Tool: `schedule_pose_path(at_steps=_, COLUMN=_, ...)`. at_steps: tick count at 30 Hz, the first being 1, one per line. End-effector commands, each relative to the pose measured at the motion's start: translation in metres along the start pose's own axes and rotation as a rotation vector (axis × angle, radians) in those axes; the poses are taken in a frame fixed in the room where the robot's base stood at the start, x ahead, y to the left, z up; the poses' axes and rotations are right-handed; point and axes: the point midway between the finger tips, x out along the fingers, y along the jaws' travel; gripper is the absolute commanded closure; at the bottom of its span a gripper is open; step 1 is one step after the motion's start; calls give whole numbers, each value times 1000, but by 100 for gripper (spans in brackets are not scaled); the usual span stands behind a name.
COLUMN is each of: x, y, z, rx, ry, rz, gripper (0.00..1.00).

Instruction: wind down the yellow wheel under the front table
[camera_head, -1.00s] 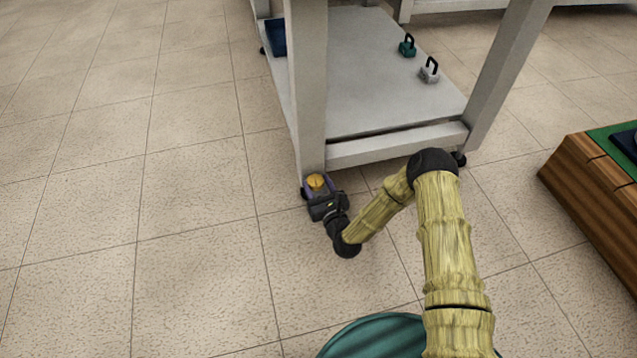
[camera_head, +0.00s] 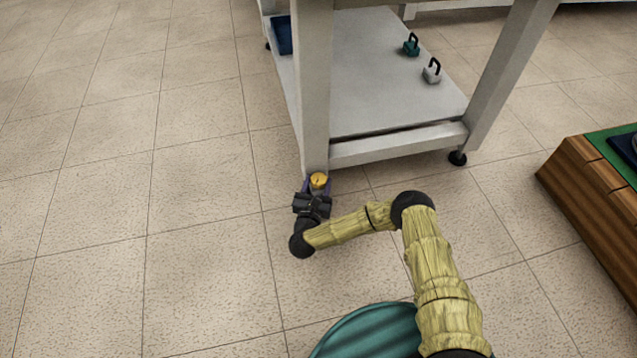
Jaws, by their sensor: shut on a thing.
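The yellow wheel (camera_head: 319,181) sits low at the foot of the front table's near left leg (camera_head: 314,110), close to the floor. My gripper (camera_head: 318,186) reaches it from the near side, its fingers on either side of the wheel and shut on it. The black gripper body hides the near part of the wheel and whatever lies under it. The front table (camera_head: 375,147) stands on several legs with a grey lower shelf.
A teal weight (camera_head: 411,47) and a grey weight (camera_head: 432,74) with black handles stand on the lower shelf. A blue bin (camera_head: 284,36) is at its far left. A wooden box (camera_head: 590,190) stands at the right. The tiled floor at left is clear.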

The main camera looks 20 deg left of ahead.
Motion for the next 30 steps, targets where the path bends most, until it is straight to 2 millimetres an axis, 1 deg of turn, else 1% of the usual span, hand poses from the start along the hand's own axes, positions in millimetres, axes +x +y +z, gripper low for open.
schedule_pose_path(at_steps=13, x=-1, y=-2, z=-2, rx=-4, ry=3, rz=-20, gripper=73)
schedule_pose_path(at_steps=14, x=-1, y=-2, z=-2, rx=-4, ry=2, rz=-20, gripper=45)
schedule_pose_path(at_steps=16, x=-1, y=-1, z=-2, rx=-3, ry=2, rz=-18, gripper=31)
schedule_pose_path(at_steps=17, x=-1, y=0, z=-2, rx=-3, ry=2, rz=-17, gripper=29)
schedule_pose_path(at_steps=26, x=-2, y=2, z=-1, rx=-1, ry=0, rz=-12, gripper=29)
schedule_pose_path(at_steps=30, x=-6, y=2, z=0, rx=-1, ry=2, rz=-10, gripper=29)
